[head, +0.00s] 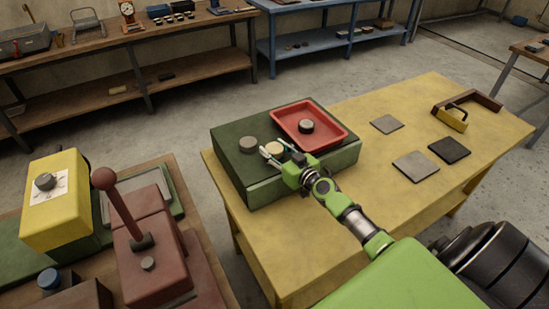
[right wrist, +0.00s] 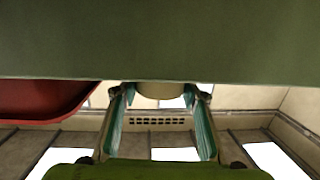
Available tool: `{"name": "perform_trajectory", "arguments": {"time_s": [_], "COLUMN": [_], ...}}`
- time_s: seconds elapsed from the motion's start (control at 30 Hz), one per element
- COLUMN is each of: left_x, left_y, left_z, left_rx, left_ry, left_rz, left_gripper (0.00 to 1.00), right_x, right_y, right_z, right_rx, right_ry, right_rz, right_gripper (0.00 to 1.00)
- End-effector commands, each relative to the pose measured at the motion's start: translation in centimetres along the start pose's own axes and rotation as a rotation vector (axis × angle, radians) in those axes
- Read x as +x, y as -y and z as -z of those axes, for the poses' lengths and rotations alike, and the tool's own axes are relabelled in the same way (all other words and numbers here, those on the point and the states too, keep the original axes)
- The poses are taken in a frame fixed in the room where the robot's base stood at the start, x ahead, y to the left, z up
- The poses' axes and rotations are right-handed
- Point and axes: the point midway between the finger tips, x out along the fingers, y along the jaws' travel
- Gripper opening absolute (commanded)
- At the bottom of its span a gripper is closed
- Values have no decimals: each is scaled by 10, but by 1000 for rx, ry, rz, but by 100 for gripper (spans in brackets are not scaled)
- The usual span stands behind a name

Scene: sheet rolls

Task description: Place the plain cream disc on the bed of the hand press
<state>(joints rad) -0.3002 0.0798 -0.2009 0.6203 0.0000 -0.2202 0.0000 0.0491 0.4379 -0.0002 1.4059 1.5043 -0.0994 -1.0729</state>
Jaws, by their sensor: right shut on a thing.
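The plain cream disc (head: 273,147) is on top of the dark green box (head: 235,170), between the fingertips of my right gripper (head: 278,153). In the right wrist view, the disc (right wrist: 160,91) sits between the two fingers, against the green surface; my right gripper (right wrist: 160,115) is shut on it. I cannot tell whether it is lifted. A grey-brown disc (head: 248,144) lies just left of it. The hand press, a red-brown machine with a ball-topped lever (head: 120,205), stands at the lower left; its bed is hard to make out. My left gripper is not in view.
A red tray (head: 338,134) on the green box holds a dark disc (head: 306,127). The yellow table (head: 440,105) carries flat square plates (head: 416,166) and a brown angled piece (head: 480,103). A yellow box with a knob (head: 55,205) stands beside the press. A floor gap separates the tables.

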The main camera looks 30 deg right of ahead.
Motion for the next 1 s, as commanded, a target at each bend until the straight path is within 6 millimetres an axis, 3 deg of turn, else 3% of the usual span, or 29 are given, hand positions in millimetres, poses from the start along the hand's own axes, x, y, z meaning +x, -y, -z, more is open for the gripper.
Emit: {"name": "perform_trajectory", "arguments": {"time_s": [0.1, 0.53, 0.57, 0.6, 1.0], "left_x": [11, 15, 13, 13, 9], "left_y": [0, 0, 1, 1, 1], "left_z": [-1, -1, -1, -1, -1], "left_rx": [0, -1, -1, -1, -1], "left_ry": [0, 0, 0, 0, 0], "left_rz": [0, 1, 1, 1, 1], "left_gripper": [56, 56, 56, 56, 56], "right_x": [2, 2, 2, 2, 2], "right_y": [0, 0, 0, 0, 0], "right_z": [-12, -16, -14, -14, -11], "right_rx": [2, 0, 0, 0, 0], "right_ry": [-2, -2, -2, -2, -1], "right_rz": [-1, 0, 0, 0, 0], "right_gripper": [18, 18, 47, 56, 56]}}
